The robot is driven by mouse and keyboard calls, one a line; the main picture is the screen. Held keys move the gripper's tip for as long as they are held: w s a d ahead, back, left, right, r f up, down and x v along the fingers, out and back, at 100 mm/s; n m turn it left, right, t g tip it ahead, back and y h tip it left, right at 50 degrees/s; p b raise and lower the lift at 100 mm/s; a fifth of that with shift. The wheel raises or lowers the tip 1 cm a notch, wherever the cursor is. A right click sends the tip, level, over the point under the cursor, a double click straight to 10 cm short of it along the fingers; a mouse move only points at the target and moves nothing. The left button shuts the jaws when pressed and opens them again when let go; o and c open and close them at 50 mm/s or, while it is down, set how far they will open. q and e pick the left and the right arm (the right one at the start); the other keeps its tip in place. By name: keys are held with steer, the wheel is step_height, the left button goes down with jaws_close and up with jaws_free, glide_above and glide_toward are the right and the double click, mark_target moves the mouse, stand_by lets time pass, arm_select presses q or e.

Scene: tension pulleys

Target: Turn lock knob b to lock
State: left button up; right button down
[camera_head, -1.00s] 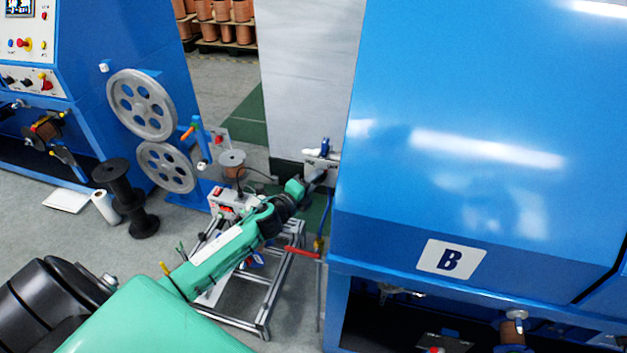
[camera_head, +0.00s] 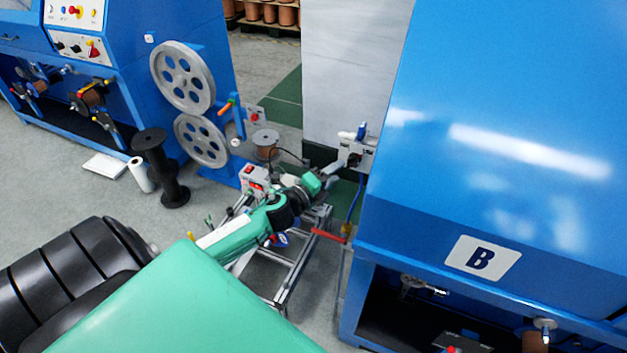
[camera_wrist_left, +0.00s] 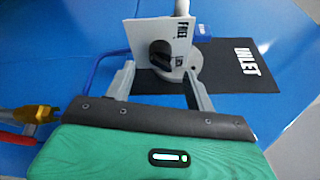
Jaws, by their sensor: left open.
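In the left wrist view, a black lock knob (camera_wrist_left: 160,54) sits on a white plate (camera_wrist_left: 144,28) marked FREE at the top, with a smaller, partly hidden label lower down. The knob is between the two fingers of my left gripper (camera_wrist_left: 158,68), with a gap visible on each side. The gripper is open and holds nothing. In the head view, my left gripper (camera_head: 342,172) is by the left side of machine B, near a small grey bracket (camera_head: 362,152). The knob cannot be made out there. My right gripper is in no view.
Blue machine B (camera_head: 500,130) fills the right. A small metal frame (camera_head: 290,275) stands below my left forearm. A red handle (camera_head: 328,236) juts out near it. Two grey pulleys (camera_head: 183,78) and a black spool (camera_head: 160,165) stand left. A black INLET plate (camera_wrist_left: 255,88) lies beside the knob.

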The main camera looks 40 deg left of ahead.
arm_select(q)
steer(key=s+a+b, duration=0.1)
steer(key=s, duration=0.6)
steer(key=shift+s+b, duration=0.35)
steer(key=shift+s, duration=0.05)
steer(key=shift+a+r, duration=0.1)
